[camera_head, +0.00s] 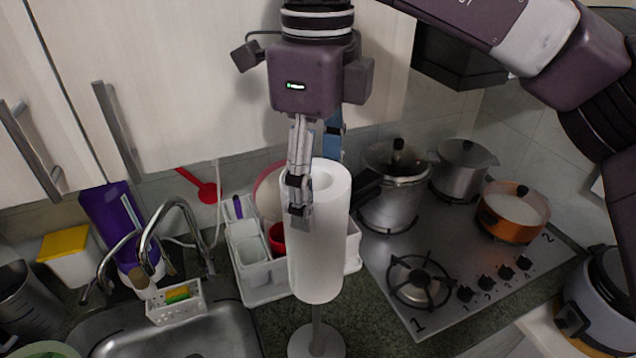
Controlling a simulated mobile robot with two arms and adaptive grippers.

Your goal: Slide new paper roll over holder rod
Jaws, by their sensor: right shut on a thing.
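A white paper roll (322,245) stands upright in the middle of the head view, its top opening visible. My right gripper (299,200) comes down from above and is shut on the roll's upper left wall, with one finger on the outside. Below the roll, the holder's metal rod (317,332) and round base (316,345) show on the dark counter. The roll's lower end overlaps the rod in the picture; I cannot tell how much of the rod is inside the roll. My left gripper is not in view.
A sink (165,325) with a faucet (165,225) is at the left. A white dish rack (250,265) stands behind the roll. A stove (455,262) with several pots is at the right. Cabinets (180,70) hang above.

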